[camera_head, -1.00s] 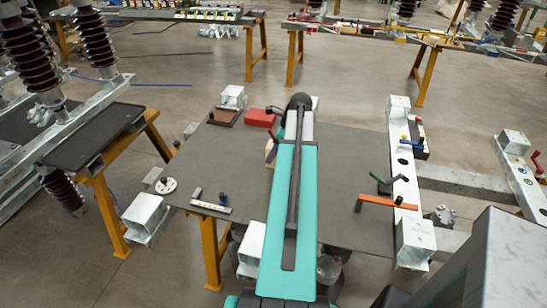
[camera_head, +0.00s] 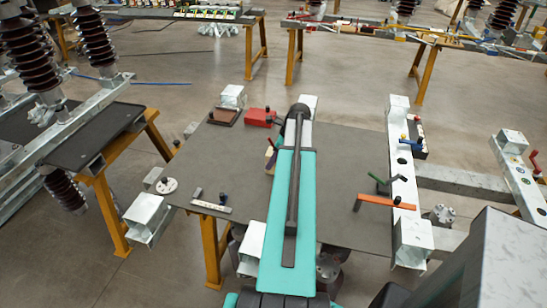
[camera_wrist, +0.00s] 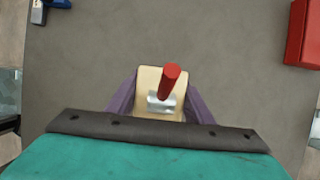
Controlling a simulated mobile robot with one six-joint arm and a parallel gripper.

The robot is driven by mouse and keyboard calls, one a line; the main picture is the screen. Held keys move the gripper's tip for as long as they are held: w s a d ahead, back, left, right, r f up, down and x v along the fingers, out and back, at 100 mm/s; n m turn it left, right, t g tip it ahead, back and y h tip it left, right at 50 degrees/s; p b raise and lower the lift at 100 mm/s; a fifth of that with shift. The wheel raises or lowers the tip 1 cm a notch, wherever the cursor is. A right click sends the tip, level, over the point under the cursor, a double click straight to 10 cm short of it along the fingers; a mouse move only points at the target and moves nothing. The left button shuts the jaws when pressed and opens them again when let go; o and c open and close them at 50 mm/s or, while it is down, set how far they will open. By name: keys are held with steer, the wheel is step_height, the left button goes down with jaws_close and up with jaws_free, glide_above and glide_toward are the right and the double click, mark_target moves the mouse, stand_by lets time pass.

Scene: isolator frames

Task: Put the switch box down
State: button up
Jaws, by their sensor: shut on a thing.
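The switch box (camera_wrist: 150,80) is a small cream block with a metal plate and a red lever that points up. It shows in the wrist view between the purple fingers of my gripper (camera_wrist: 156,98), which is shut on it. The grey table top (camera_wrist: 230,65) lies beneath it; I cannot tell whether the box touches it. In the head view my own arm hides most of the gripper and box above the middle of the table (camera_head: 345,165).
A red box (camera_head: 258,117) lies on the table's far side, beside a brown tray (camera_head: 222,117). An orange handle (camera_head: 385,202) lies at right. Bare table surrounds the gripper.

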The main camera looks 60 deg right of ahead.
steer(key=shift+f, duration=0.1)
steer(key=o, duration=1.4)
steer(key=shift+r, duration=0.2)
steer(key=shift+b+v, duration=1.4)
steer(key=shift+v, duration=4.55)
